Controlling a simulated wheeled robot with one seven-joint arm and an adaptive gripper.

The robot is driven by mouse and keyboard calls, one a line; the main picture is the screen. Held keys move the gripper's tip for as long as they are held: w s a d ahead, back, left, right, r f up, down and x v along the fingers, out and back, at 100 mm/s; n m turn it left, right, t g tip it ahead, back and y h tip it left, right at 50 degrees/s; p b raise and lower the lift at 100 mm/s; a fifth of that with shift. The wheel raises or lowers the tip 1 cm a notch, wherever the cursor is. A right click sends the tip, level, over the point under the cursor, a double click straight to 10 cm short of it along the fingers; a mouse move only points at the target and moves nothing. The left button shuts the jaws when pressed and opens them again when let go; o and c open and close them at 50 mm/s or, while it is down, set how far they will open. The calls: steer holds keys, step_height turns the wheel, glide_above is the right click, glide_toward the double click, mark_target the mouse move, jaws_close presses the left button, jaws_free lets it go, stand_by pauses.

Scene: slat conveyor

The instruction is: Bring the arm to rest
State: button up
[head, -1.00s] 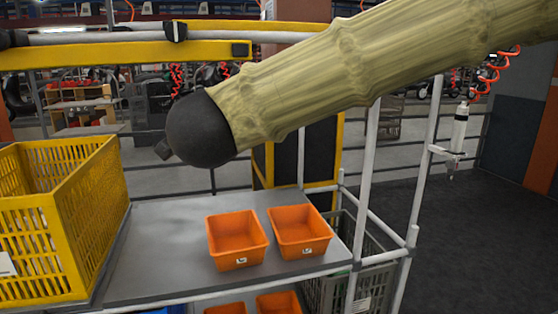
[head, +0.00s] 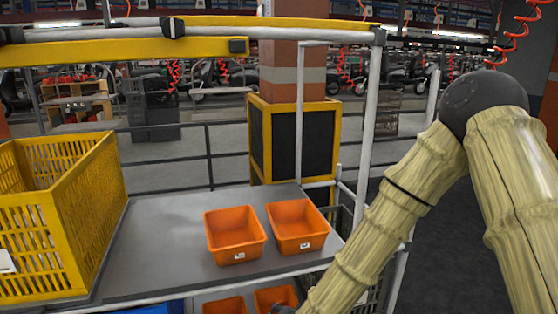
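My arm is folded at the right of the head view, with its dark elbow raised high and two tan, bamboo-like links running down from it. The left link slopes down to the bottom edge, in front of the bench's front right corner. Its end is cut off by the picture's edge, with only a small dark bit showing there. My gripper is not in view, so its fingers and anything in them are hidden.
A grey bench (head: 160,245) holds a yellow slatted crate (head: 85,215) at left and two orange bins, one left (head: 235,252) and one right (head: 297,243). More orange bins sit below. White posts (head: 368,130) and a yellow rail (head: 120,50) frame the bench. Dark floor lies at right.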

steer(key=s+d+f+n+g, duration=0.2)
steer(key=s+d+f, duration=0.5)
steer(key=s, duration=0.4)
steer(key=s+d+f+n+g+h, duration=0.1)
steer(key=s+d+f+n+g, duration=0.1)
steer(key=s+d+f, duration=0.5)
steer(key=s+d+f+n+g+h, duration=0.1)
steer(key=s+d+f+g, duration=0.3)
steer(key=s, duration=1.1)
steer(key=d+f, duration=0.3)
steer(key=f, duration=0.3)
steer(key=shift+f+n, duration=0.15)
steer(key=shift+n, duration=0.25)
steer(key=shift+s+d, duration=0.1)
